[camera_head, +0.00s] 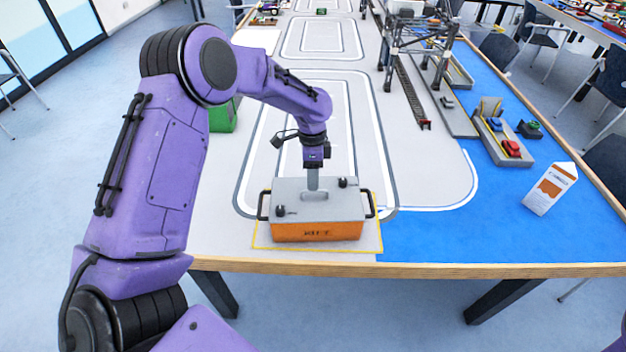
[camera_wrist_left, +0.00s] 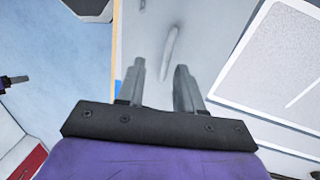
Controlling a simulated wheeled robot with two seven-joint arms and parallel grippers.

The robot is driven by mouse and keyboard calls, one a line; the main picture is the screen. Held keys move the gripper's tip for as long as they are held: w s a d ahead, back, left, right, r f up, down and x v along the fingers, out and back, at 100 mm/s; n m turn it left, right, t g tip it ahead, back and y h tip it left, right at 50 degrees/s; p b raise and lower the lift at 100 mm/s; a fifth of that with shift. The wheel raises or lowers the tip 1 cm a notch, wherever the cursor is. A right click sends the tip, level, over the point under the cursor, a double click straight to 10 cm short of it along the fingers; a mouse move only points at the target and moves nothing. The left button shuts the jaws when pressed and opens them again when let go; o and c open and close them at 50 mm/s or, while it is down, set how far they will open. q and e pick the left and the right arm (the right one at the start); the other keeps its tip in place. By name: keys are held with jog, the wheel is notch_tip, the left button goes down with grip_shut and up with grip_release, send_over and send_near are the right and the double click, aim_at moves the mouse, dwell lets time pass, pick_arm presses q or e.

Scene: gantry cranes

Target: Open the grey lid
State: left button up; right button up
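An orange box (camera_head: 318,231) with a grey lid (camera_head: 341,205) stands near the table's front edge, inside a yellow outline. The lid lies flat on the box, with a raised grey handle in its middle and two black knobs. My left gripper (camera_head: 313,186) points straight down over the lid's middle, at or just above the handle; contact cannot be told. In the left wrist view its two fingers (camera_wrist_left: 160,72) are apart, with a pale bar, apparently the handle (camera_wrist_left: 171,45), beyond them. What seems to be my right gripper (camera_wrist_left: 14,80) shows small at the left edge there.
Black side handles stick out from the box. A green block (camera_head: 223,116) stands behind my left arm. A gantry crane (camera_head: 420,45), a carton (camera_head: 550,188) and small model vehicles (camera_head: 511,148) are further right. The blue table area (camera_head: 450,235) right of the box is clear.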

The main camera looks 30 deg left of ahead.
aim_at(314, 197)
pick_arm(q)
jog(key=f, duration=0.1)
jog(key=w+f, duration=0.1)
jog(key=f, duration=0.1)
jog(key=shift+w+d+f, duration=0.15)
jog(key=shift+f, duration=0.1)
jog(key=shift+s+r, duration=0.2)
jog(key=shift+s, duration=0.15)
jog(key=shift+s+r, duration=0.1)
jog(key=c, duration=0.3)
grip_shut()
dwell(0.4)
